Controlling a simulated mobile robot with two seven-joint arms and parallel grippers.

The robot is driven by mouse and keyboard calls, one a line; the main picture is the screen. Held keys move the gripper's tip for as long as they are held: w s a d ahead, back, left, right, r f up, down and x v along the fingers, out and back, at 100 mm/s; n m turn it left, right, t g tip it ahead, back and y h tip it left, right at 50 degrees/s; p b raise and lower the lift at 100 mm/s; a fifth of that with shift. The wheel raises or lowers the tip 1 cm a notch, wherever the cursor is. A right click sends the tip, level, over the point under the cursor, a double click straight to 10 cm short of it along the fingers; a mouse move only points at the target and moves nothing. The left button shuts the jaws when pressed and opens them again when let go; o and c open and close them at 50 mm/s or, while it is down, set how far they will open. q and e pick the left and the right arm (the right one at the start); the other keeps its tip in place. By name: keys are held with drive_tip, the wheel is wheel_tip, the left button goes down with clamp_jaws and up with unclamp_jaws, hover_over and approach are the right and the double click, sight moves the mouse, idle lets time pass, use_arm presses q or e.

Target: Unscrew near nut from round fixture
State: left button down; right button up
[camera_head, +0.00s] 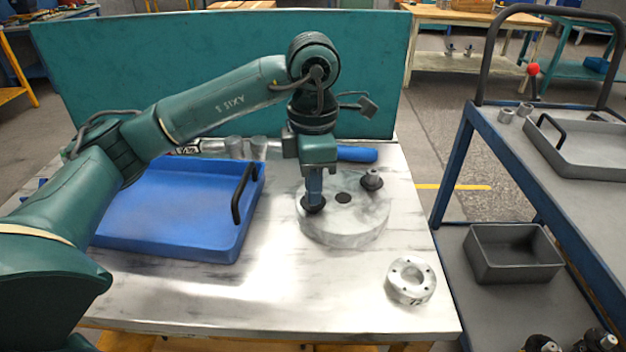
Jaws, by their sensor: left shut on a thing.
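The round fixture (345,228) is a pale marbled disc on the white-grey table, right of the blue tray. A dark near nut (313,207) sits at its left front side. A second dark nut (372,180) with a grey stud stands at its right rear. A dark hole shows in the middle of the disc. My left gripper (313,198) points straight down and is shut on the near nut, which is partly hidden by the fingers. I cannot tell whether the nut is raised off the fixture. My right gripper is not in view.
A blue tray (150,247) with a dark handle fills the table's left. A metal ring (411,281) lies at the front right. A blue-handled tool (357,154) lies behind the fixture. A cart with a grey bin (513,262) stands right. The table's front middle is clear.

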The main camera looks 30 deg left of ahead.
use_arm(q)
drive_tip(key=n, duration=0.4)
drive_tip(key=shift+p, duration=0.3)
drive_tip(key=shift+n, duration=0.3)
drive_tip(key=shift+r+n, duration=0.1)
drive_tip(key=shift+n, duration=0.6)
drive_tip(key=n, duration=0.3)
drive_tip(key=shift+p, duration=0.4)
drive_tip(key=c, duration=1.5)
unclamp_jaws()
